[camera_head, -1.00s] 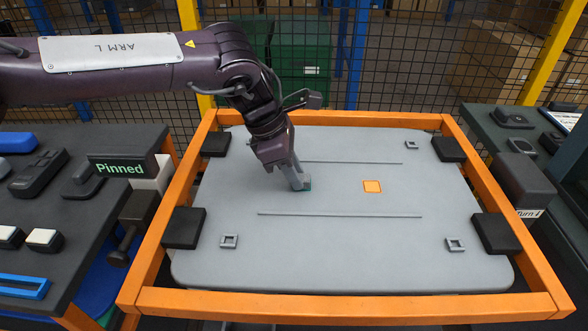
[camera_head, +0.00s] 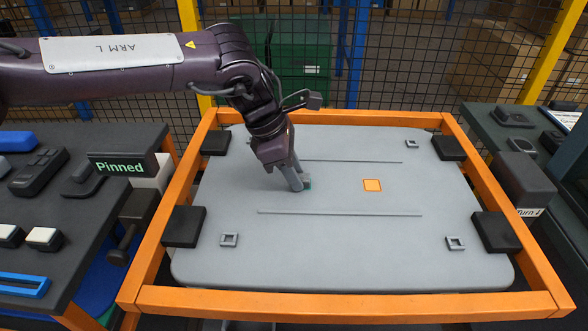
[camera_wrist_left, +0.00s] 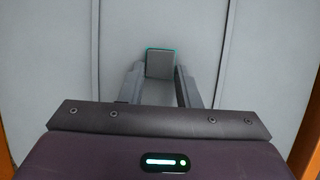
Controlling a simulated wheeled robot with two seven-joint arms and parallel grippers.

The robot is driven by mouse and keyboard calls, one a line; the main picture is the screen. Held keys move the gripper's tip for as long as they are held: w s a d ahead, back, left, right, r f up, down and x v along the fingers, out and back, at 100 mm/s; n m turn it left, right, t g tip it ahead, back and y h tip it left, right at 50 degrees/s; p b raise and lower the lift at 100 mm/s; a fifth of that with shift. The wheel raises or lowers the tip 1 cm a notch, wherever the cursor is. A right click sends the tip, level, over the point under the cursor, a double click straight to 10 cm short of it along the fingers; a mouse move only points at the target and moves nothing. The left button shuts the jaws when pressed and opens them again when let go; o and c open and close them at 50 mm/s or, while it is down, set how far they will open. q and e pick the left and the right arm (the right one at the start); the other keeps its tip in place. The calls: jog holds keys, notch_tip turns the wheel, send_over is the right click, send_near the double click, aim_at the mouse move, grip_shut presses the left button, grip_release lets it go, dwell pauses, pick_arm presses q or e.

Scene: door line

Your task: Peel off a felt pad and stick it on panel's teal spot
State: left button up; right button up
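The grey panel (camera_head: 340,245) lies in an orange frame. My left gripper (camera_head: 299,185) is down at the panel, left of its middle. In the left wrist view its two fingers (camera_wrist_left: 161,72) stand apart, with a dark grey square felt pad (camera_wrist_left: 160,65) between their tips. The pad looks flat on the panel, with narrow gaps to the fingers. The teal spot (camera_wrist_left: 147,51) shows only as a thin rim around the pad; a sliver of teal (camera_head: 308,182) shows beside the fingers in the head view. My right gripper is out of view.
An orange square (camera_head: 372,186) is on the panel, right of the gripper. Thin ridges (camera_head: 340,214) and small square fittings (camera_head: 229,240) rise from the panel. Black corner blocks (camera_head: 183,228) hold its edges. A dark bench (camera_head: 60,215) stands left, with a "Pinned" sign (camera_head: 122,167).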

pick_arm(q)
jog(key=o, duration=0.4)
jog(key=v, duration=0.7)
jog(key=shift+r, duration=0.35)
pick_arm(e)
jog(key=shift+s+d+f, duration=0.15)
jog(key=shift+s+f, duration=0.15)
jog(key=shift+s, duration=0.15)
pick_arm(q)
jog(key=shift+a, duration=0.15)
